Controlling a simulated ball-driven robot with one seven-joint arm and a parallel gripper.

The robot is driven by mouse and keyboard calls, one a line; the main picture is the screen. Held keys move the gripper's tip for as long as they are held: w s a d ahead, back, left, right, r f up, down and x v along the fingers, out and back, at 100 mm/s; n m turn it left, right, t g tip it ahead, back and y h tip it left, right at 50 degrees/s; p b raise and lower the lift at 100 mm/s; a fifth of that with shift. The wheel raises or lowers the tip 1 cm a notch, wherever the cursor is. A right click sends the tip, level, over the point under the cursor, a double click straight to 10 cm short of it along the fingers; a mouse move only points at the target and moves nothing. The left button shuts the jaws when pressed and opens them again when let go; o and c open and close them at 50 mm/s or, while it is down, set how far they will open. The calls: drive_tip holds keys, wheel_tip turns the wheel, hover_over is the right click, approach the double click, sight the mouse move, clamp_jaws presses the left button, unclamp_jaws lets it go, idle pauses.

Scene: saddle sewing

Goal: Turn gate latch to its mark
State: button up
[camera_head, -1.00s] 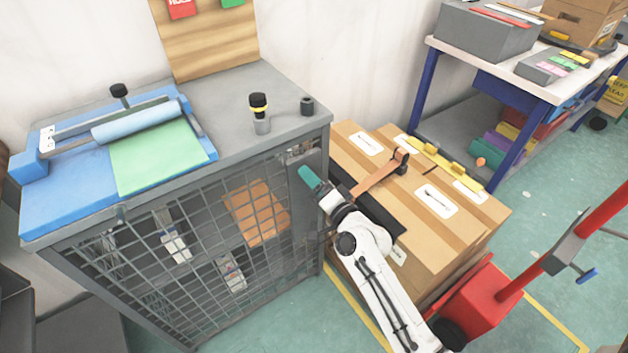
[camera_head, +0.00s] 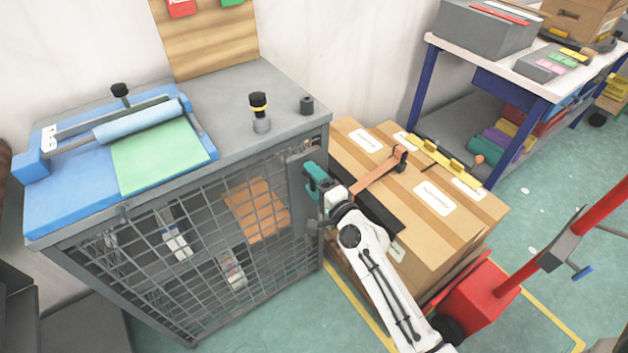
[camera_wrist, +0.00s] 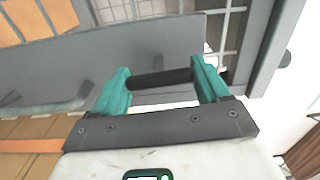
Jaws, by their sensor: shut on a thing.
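The grey wire-mesh gate (camera_head: 190,255) forms the front of the cabinet. A grey latch plate (camera_head: 297,192) stands at its right edge, and the plate also shows in the wrist view (camera_wrist: 60,72). My gripper (camera_head: 316,182) is at this plate. In the wrist view my gripper (camera_wrist: 161,80) has its teal fingers shut on the two ends of a dark round bar, the latch handle (camera_wrist: 160,77). The bar lies nearly level across that picture, in front of the plate. I cannot make out a mark for the latch in either view.
Strapped cardboard boxes (camera_head: 430,205) stand close to the right of the cabinet, beside my arm. A red pallet jack (camera_head: 480,300) is at the right. The cabinet top (camera_head: 225,105) holds a blue board (camera_head: 70,205) and small knobs. Orange-brown material (camera_head: 257,212) shows behind the mesh.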

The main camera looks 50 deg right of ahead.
drive_tip(key=o, duration=1)
drive_tip(key=shift+c, duration=0.2)
drive_tip(key=b+v, duration=0.1)
drive_tip(key=v, duration=1)
drive_tip(key=shift+b, duration=0.3)
drive_tip(key=shift+w, duration=0.1)
